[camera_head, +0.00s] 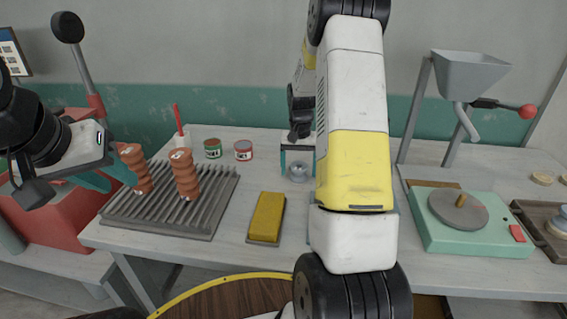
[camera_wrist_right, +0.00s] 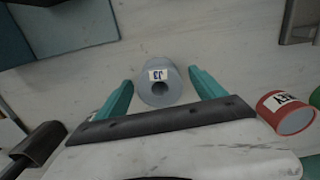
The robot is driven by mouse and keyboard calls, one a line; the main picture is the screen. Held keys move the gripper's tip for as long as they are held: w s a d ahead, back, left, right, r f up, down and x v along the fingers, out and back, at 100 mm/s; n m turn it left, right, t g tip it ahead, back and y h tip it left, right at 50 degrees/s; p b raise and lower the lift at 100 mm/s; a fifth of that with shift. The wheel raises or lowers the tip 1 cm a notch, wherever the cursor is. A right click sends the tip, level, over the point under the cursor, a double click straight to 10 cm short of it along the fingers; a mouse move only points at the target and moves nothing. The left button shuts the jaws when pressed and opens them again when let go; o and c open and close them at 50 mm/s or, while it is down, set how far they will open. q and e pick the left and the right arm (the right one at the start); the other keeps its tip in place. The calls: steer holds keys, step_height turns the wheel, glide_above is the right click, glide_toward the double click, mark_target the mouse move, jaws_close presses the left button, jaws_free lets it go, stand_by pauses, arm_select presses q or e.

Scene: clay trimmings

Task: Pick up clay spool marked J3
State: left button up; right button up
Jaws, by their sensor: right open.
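The grey clay spool marked J3 (camera_wrist_right: 157,83) is on the pale tabletop, its label and round hole facing the wrist camera. My right gripper (camera_wrist_right: 160,85) is open, with one teal finger on each side of the spool and gaps on both sides. In the head view the spool (camera_head: 298,173) shows small and grey below my right gripper (camera_head: 298,162), partly beside my large white and yellow arm. My left gripper (camera_head: 113,186) is at the far left near an orange ribbed spool (camera_head: 135,168); its teal fingers look apart and empty.
A red can (camera_wrist_right: 288,112) lies close to my right finger. Two orange spools, the second (camera_head: 185,175) upright, stand on a grooved grey rack (camera_head: 160,222). A yellow block (camera_head: 267,216) lies front centre. A turntable (camera_head: 470,235) is right.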

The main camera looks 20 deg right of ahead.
steer(key=shift+c, duration=0.3)
steer(key=shift+r, duration=0.1)
steer(key=c, duration=1.7)
